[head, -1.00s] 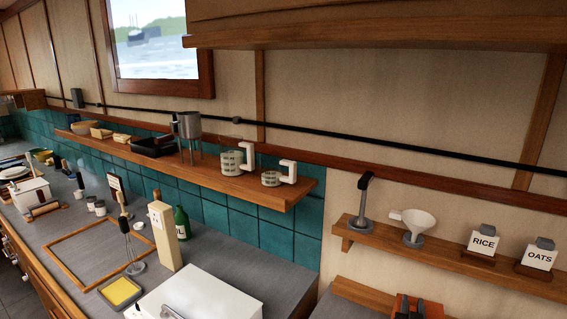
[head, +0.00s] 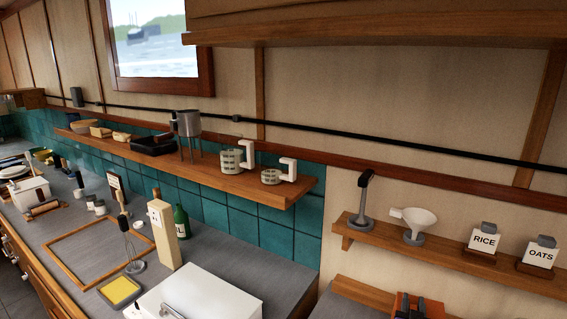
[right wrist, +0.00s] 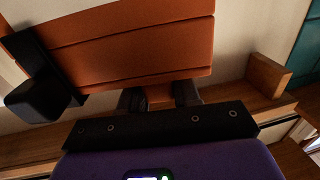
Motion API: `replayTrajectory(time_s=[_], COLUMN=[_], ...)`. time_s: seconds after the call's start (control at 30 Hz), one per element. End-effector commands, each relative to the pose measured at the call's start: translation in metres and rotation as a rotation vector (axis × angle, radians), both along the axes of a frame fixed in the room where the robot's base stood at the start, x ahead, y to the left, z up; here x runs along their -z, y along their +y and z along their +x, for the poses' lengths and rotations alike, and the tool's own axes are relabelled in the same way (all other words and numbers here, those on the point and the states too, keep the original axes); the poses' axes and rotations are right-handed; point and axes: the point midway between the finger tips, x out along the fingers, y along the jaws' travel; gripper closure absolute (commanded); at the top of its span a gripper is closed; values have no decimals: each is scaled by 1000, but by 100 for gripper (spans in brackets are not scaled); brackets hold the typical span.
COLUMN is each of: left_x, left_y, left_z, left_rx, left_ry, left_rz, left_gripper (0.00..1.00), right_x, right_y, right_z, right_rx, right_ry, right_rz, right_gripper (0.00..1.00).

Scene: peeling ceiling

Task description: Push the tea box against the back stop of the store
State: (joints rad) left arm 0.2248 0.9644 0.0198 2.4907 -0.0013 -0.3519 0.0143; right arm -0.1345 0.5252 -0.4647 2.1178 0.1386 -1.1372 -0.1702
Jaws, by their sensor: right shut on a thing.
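An orange box with a dark seam along it, which I take to be the tea box (right wrist: 125,50), fills the upper part of the right wrist view. My right gripper (right wrist: 158,98) has its two dark fingers closed on an orange part at the box's near side. In the head view my right gripper (head: 411,306) shows only at the bottom edge, dark against the orange. A black blocky part (right wrist: 35,80) is at the box's left; I cannot tell what it is. My left gripper is not in view. I cannot make out a back stop for certain.
A wooden ledge (right wrist: 272,103) with a raised wooden piece (right wrist: 267,72) runs behind the gripper. Above, a wall shelf (head: 452,262) holds a funnel (head: 414,224), a rice jar (head: 484,240) and an oats jar (head: 538,256). A white lidded box (head: 205,300) stands on the counter at left.

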Motion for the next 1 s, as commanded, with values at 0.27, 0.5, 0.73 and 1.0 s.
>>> replayTrajectory(time_s=[0.27,0.5,0.73,1.0], left_x=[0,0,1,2], left_y=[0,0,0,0], left_z=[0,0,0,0], left_rx=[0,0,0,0], left_ry=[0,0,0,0], left_rz=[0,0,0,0], left_gripper=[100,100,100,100], right_x=[-1,2,1,0], right_y=[0,0,9,25], right_z=[0,-1,-22,-58], right_rx=[1,0,0,-1], right_ry=[-2,6,3,0], right_rz=[-1,2,3,2], right_gripper=[39,39,39,39])
